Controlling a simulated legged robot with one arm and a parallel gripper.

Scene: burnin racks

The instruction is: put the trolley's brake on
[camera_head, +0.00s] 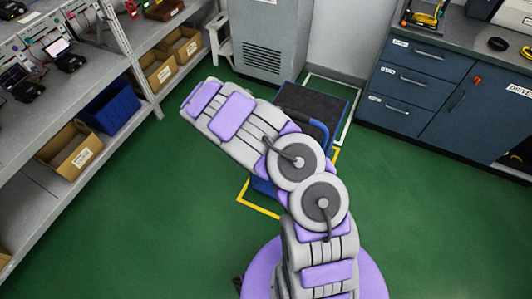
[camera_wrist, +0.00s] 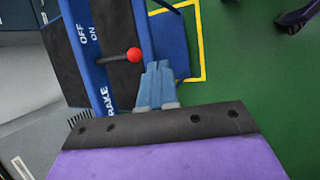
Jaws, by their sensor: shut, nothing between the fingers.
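The blue trolley (camera_head: 318,101) with a dark deck stands partly behind my arm in the head view. In the wrist view, its blue frame (camera_wrist: 165,40) carries the white words OFF, ON and BRAKE. A dark brake lever (camera_wrist: 112,59) with a red knob (camera_wrist: 134,54) sticks out sideways beside the words OFF and ON. I cannot tell for certain which mark it stands at. My gripper (camera_wrist: 158,68) has pale blue fingers, shut and empty, close to the red knob on its lower right. Any contact is unclear. My gripper is hidden in the head view.
Yellow floor tape (camera_head: 258,207) marks the bay around the trolley. A shelf rack (camera_head: 130,60) with boxes stands left, a grey cabinet (camera_head: 270,35) behind, and blue drawers (camera_head: 410,75) right. Green floor (camera_head: 430,220) is clear at the right.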

